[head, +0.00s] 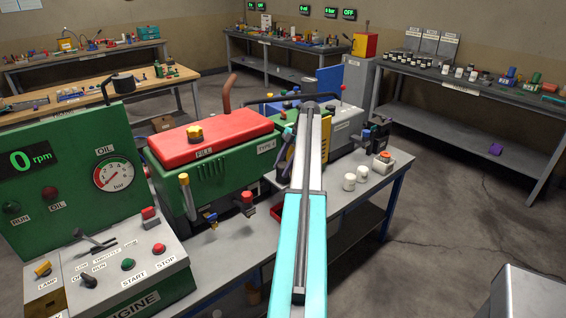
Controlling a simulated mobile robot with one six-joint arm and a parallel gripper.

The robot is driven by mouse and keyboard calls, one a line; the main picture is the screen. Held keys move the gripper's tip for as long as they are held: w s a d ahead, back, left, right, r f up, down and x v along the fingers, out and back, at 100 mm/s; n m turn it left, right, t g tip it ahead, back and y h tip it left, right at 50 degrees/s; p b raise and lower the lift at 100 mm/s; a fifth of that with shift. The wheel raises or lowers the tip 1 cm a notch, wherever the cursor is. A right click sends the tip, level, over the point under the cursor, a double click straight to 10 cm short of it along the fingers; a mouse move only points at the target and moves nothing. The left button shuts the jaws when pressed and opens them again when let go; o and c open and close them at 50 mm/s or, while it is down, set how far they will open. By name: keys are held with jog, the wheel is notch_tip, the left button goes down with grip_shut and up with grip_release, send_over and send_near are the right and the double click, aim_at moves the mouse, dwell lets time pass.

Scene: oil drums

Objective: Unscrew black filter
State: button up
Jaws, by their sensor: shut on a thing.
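I cannot make out my gripper in the head view. My own cyan and grey arm reaches from the bottom edge up over the right end of the green engine and covers what is behind it. I cannot pick out the black filter with certainty. Dark parts (284,168) show just left of my arm at the engine's right end. The green engine (238,165) has a red cover (215,140) with a yellow fill cap (195,133).
A control panel with an oil gauge (113,173) and a 0 rpm display (30,161) stands at left. Shelves of parts (480,84) line the back. The right floor is mostly clear.

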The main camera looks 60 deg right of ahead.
jog(key=p, duration=0.2)
jog(key=shift+r+p, duration=0.2)
jog(key=shift+p, duration=0.15)
jog(key=shift+f+n, duration=0.2)
jog(key=shift+n, duration=0.1)
jog(key=o, duration=1.3)
jog(key=shift+o, duration=0.2)
jog(key=shift+a, duration=0.1)
jog(key=m+t, duration=0.1)
jog(key=m, duration=0.1)
jog(key=m+h+b, duration=0.1)
jog(key=m, duration=0.2)
jog(key=shift+s+f+t, duration=0.1)
jog(key=shift+t, duration=0.3)
jog(key=shift+m+h, duration=0.5)
jog(key=shift+m, duration=0.2)
